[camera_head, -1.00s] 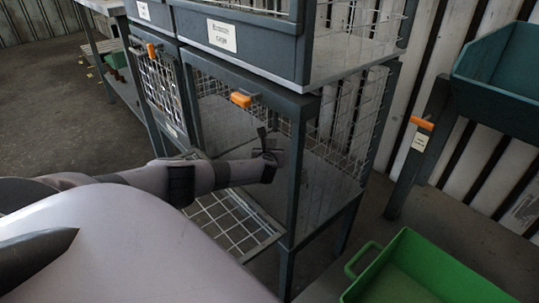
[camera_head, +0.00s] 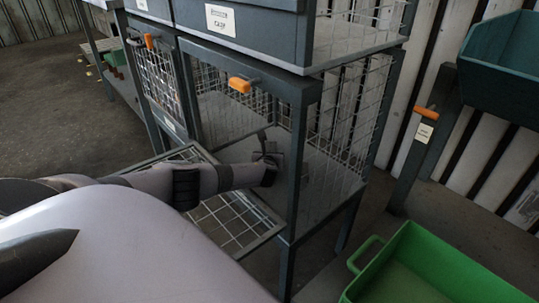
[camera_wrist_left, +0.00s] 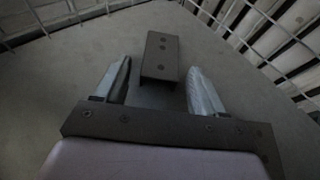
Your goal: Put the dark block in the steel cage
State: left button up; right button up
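The dark block (camera_wrist_left: 160,57) lies on the grey floor of the steel cage, as the left wrist view shows. My left gripper (camera_wrist_left: 159,78) is open. Its two pale fingers stand apart on either side of the block's near end, with a gap on each side. In the head view my left arm reaches through the front opening of the steel cage (camera_head: 297,150), and the left gripper (camera_head: 268,160) is inside, low over the floor. The block cannot be made out clearly there. My right gripper is not in view.
The cage's mesh door (camera_head: 235,222) hangs open under my arm. An orange handle (camera_head: 240,85) sits on the frame above the opening. Another caged bay stands at left. A green bin (camera_head: 415,265) is at lower right, a teal bin (camera_head: 505,75) at upper right.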

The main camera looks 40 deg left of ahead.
pick_arm(q)
jog(key=shift+r, duration=0.25)
jog(key=shift+s+d+r+p, duration=0.15)
jog(key=shift+s+p, duration=0.05)
jog(key=shift+p, duration=0.4)
jog(key=p+v, duration=0.3)
jog(key=shift+r, duration=0.15)
jog(key=p+v, duration=0.4)
jog(key=v, duration=0.3)
jog(key=shift+s+p, duration=0.1)
jog(key=shift+p, duration=0.25)
jog(key=shift+s+d, duration=0.4)
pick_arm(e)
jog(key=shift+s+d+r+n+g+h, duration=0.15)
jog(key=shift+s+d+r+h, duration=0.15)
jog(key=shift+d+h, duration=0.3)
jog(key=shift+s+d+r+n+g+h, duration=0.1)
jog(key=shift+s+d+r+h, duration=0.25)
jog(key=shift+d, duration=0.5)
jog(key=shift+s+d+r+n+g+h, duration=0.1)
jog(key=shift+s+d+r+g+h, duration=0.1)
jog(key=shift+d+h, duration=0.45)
pick_arm(q)
jog(key=shift+r, duration=0.1)
